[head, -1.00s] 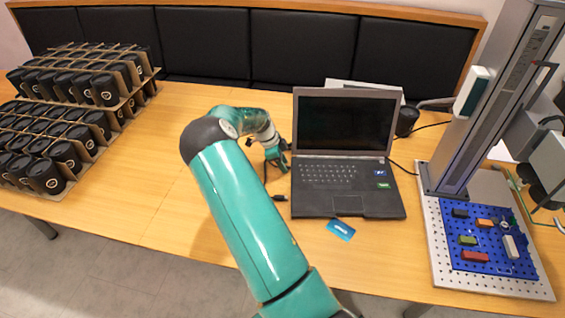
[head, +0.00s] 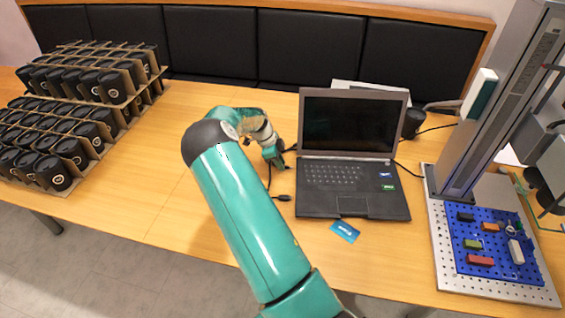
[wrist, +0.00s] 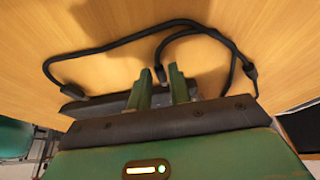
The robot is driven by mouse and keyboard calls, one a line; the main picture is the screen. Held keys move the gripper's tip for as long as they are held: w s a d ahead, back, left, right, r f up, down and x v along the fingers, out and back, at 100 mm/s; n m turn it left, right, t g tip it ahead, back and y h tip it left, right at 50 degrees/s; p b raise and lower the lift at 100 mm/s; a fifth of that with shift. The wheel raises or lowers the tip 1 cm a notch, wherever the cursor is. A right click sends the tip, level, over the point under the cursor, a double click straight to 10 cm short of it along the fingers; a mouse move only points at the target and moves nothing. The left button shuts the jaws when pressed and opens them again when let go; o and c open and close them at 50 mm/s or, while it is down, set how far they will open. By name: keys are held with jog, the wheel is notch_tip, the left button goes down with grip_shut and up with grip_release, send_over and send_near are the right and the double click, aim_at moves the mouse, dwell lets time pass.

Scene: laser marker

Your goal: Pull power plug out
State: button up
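The open black laptop (head: 352,203) stands mid-table in the head view. My gripper (head: 284,158) is low at the laptop's left side. In the wrist view its two green fingers (wrist: 160,78) stand apart with a gap between them. A black cable (wrist: 150,37) loops over the wood beyond the fingers, and one dark cable end (wrist: 160,73) shows at the gap near the fingertips. I cannot tell whether the fingers touch it. Another black connector (wrist: 74,90) lies to the left. A loose cable end (head: 284,198) lies by the laptop's front left in the head view.
A blue card (head: 345,231) lies in front of the laptop. A metal stand (head: 500,110) with a blue pegboard (head: 495,262) is at right. Cardboard trays of black cups (head: 75,130) fill the left end. The table between cups and arm is clear.

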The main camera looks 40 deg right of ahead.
jog(key=shift+o, duration=1.1)
jog(key=v, duration=1.3)
jog(key=shift+r, duration=0.35)
jog(key=shift+w+a, duration=0.1)
jog(key=shift+a, duration=0.05)
